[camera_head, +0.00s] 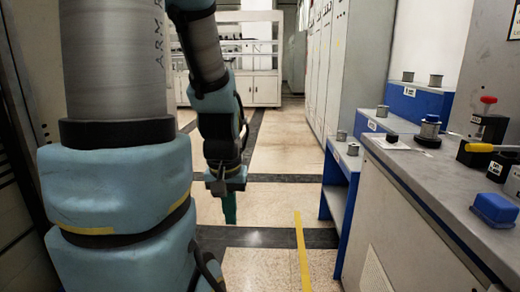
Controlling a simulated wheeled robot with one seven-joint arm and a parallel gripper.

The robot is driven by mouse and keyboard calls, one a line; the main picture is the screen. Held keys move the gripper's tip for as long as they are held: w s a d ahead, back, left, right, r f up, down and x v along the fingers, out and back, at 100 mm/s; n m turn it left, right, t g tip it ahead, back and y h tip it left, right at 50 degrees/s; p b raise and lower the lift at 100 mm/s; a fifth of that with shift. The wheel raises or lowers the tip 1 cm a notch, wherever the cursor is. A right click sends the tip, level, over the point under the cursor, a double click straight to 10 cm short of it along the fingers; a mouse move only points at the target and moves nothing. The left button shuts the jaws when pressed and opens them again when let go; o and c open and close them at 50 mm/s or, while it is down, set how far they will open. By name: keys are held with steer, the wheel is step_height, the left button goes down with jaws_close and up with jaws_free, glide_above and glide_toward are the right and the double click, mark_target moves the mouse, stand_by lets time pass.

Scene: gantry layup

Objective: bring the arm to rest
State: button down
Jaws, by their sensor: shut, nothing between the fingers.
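My arm, blue and grey, fills the left side of the head view. My gripper (230,208) hangs at the arm's lower end, pointing down over the open floor. Its green fingers are together, with nothing seen between them. It is apart from the benches and touches nothing.
A grey-topped bench (430,185) on the right holds a blue box (494,209), a yellow-handled tool (482,147) and several small parts. A lower blue bench (344,170) stands beside it. The tiled floor (265,205) around my gripper is clear. White cabinets (262,88) stand behind.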

step_height(320, 180, up, 15)
steer(key=p, duration=1.2)
steer(key=shift+f, duration=0.2)
